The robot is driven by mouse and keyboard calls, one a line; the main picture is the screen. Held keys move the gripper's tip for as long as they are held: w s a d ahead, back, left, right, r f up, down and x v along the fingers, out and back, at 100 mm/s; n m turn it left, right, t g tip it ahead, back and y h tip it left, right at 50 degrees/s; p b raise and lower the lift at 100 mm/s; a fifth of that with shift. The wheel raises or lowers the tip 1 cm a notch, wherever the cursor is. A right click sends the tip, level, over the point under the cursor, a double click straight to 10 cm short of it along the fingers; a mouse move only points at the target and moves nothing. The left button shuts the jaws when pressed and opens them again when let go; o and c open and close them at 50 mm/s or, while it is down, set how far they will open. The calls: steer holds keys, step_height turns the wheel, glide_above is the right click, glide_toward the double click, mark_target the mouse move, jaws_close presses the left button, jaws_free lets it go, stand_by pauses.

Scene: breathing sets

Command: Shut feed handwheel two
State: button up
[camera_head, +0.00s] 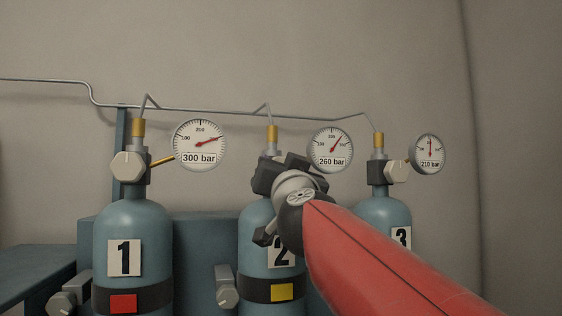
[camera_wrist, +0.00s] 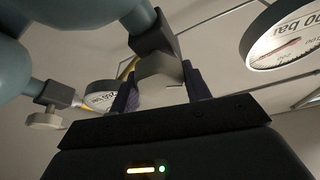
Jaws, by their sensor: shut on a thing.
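Blue cylinder 2 (camera_head: 256,219) stands in the middle of the head view, with its number plate partly covered by my arm. My gripper (camera_head: 275,176) is at the valve on top of this cylinder and hides feed handwheel two in the head view. In the wrist view the pale faceted handwheel two (camera_wrist: 160,70) sits on its dark valve body, between the two fingers of my gripper (camera_wrist: 160,90). The gripper is shut on this handwheel. The gauge beside it (camera_head: 330,149) is labelled 260 bar.
Cylinder 1 (camera_head: 133,220) with its handwheel (camera_head: 128,168) and 300 bar gauge (camera_head: 200,145) stands left. Cylinder 3 (camera_head: 380,213), its handwheel (camera_head: 397,171) and 210 bar gauge (camera_head: 428,152) stand right, close to my arm. A thin pipe (camera_head: 205,111) runs above along the wall.

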steer(key=m+h, duration=0.2)
steer(key=m, duration=0.2)
steer(key=m+h, duration=0.1)
steer(key=m, duration=0.2)
steer(key=shift+m+g+h, duration=0.4)
steer(key=m+g+h, duration=0.1)
steer(key=m, duration=0.2)
steer(key=m+g+h, duration=0.1)
steer(key=m, duration=0.3)
steer(key=shift+d+f, duration=0.15)
steer(key=o, duration=1)
steer(key=shift+c, duration=0.2)
steer(key=s, duration=0.7)
steer(key=shift+s+a+f+b, duration=0.35)
steer(key=shift+a+b, duration=0.05)
steer(key=shift+b, duration=0.05)
